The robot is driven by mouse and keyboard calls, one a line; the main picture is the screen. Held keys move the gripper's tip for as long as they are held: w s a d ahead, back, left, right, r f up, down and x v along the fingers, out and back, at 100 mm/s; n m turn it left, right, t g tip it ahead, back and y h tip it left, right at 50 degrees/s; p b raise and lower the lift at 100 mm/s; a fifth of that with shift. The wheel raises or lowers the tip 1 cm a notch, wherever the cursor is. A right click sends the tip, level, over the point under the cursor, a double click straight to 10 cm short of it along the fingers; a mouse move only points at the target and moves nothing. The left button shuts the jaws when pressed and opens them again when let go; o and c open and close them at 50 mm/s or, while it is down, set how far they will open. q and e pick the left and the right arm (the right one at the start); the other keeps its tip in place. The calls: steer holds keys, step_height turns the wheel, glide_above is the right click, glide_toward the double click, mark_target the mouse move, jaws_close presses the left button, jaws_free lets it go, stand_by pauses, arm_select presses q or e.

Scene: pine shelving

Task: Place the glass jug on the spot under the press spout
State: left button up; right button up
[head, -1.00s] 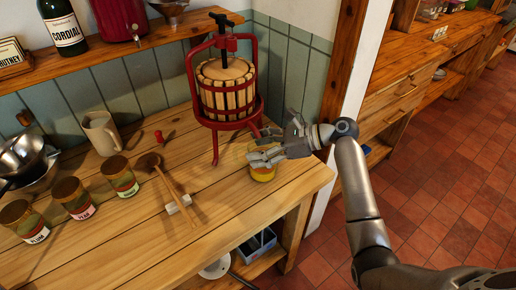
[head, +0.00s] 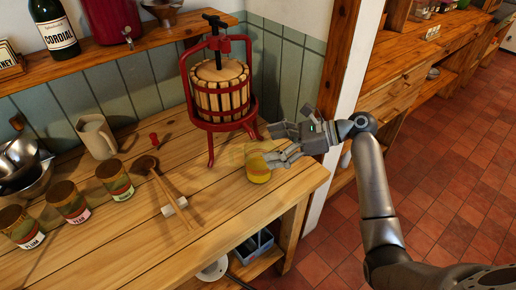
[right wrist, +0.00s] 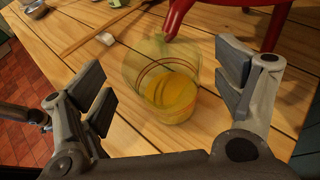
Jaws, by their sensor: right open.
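The glass jug (head: 258,168), clear with yellow liquid low in it, stands upright on the wooden worktop near its right end. It is beside the front right of the red press (head: 221,98), which has a wooden-slat tub. I cannot make out the press spout or the marked spot. My right gripper (head: 273,146) is open at the right of the jug. In the right wrist view the jug (right wrist: 168,88) appears between the spread fingers (right wrist: 168,82), around or just past their tips, with no clear contact. My left gripper is not in view.
A red press leg (right wrist: 270,28) is close to the right finger. A wooden spoon (head: 168,190) on a white rest, a cream mug (head: 97,136), labelled jars (head: 70,203) and metal bowls (head: 22,165) stand to the left.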

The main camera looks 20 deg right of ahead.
steer(key=v, duration=0.6)
steer(key=shift+d+r, duration=0.2)
steer(key=shift+d, duration=0.05)
steer(key=shift+s, duration=0.1)
